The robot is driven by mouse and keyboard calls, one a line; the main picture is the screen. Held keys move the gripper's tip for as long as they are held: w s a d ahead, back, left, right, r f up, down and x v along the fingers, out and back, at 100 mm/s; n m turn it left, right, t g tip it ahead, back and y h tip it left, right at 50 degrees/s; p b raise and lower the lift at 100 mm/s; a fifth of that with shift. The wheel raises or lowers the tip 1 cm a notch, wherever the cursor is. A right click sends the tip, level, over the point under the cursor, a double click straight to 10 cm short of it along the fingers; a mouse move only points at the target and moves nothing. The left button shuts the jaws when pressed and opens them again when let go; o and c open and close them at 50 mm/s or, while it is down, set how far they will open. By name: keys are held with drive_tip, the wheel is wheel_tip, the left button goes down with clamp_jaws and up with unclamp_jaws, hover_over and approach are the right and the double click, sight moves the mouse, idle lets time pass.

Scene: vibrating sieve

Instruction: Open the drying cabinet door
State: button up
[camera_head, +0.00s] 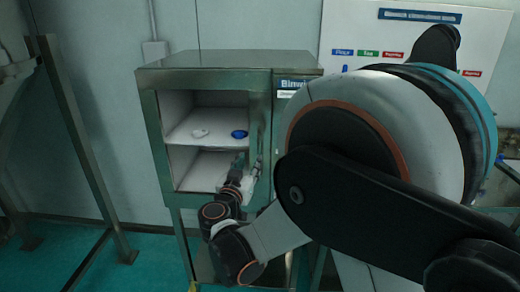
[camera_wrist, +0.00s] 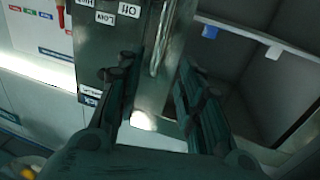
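The drying cabinet (camera_head: 224,62) is a metal box on legs, left of centre in the head view. Its framed front shows the inner shelves; I cannot tell whether a clear door pane covers them. In the wrist view, a slim vertical metal handle (camera_wrist: 158,45) stands beside the control panel (camera_wrist: 118,22), whose labels appear upside down. My gripper (camera_head: 246,168) is in front of the cabinet's right side. In the wrist view my gripper (camera_wrist: 157,98) has its fingers apart, with the handle ahead between them. Contact with the handle is not visible.
A metal frame (camera_head: 75,130) stands at left. A white board with coloured labels (camera_head: 345,30) is behind my arm. Floor between frame and cabinet looks clear.

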sight(259, 149)
drive_tip(key=b+x, duration=0.2)
drive_tip(key=x, duration=0.9)
drive_tip(key=shift+w+d, duration=0.15)
drive_tip(key=shift+w, duration=0.15)
clamp_jaws()
